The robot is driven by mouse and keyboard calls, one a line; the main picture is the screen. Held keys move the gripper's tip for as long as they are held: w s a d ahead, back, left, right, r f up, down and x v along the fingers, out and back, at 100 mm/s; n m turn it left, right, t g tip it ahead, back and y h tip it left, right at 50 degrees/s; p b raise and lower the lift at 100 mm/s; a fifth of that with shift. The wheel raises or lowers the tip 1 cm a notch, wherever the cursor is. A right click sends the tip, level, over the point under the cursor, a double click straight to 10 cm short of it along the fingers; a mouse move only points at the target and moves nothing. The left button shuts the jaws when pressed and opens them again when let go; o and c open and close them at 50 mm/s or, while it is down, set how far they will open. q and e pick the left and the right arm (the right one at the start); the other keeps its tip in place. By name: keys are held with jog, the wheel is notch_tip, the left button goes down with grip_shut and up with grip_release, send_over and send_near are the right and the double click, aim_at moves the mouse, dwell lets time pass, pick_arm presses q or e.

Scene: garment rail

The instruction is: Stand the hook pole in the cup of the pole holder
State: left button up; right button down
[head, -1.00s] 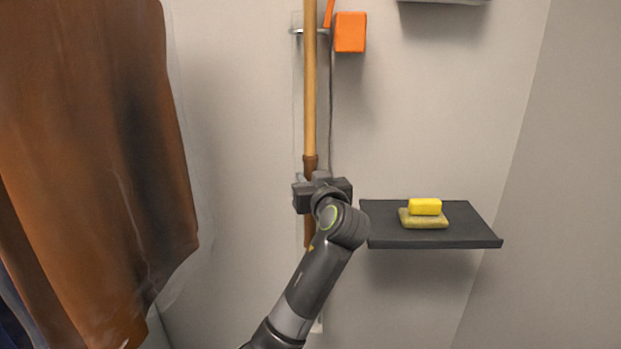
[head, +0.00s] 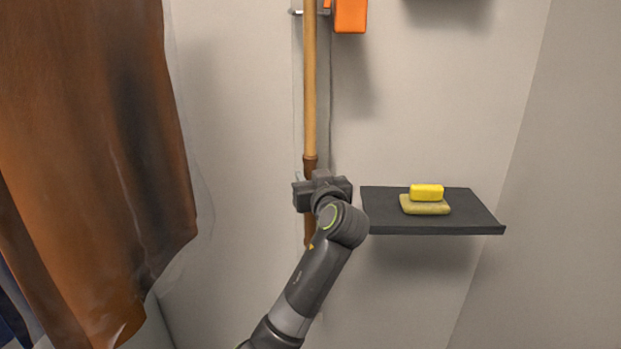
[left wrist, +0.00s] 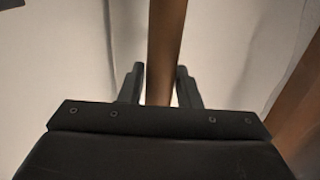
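The hook pole (head: 309,95) is a long, upright wooden rod with a darker brown lower part. Its top runs out of the head view and its bottom end is hidden behind my left arm. My left gripper (head: 322,190) is shut around the brown part. In the left wrist view the pole (left wrist: 164,50) passes between the two fingers (left wrist: 160,85). A metal bracket (head: 296,12) on the wall beside the pole may belong to the pole holder. I cannot make out the cup. My right gripper is not in view.
A dark wall shelf (head: 420,222) to the right of my gripper carries a yellow block (head: 426,191) on an olive pad (head: 424,206). An orange box (head: 350,14) is on the wall above. A brown garment (head: 90,170) hangs at the left.

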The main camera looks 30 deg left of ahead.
pick_arm(q)
jog(key=o, duration=0.4)
jog(key=v, duration=1.2)
jog(key=shift+f, duration=0.1)
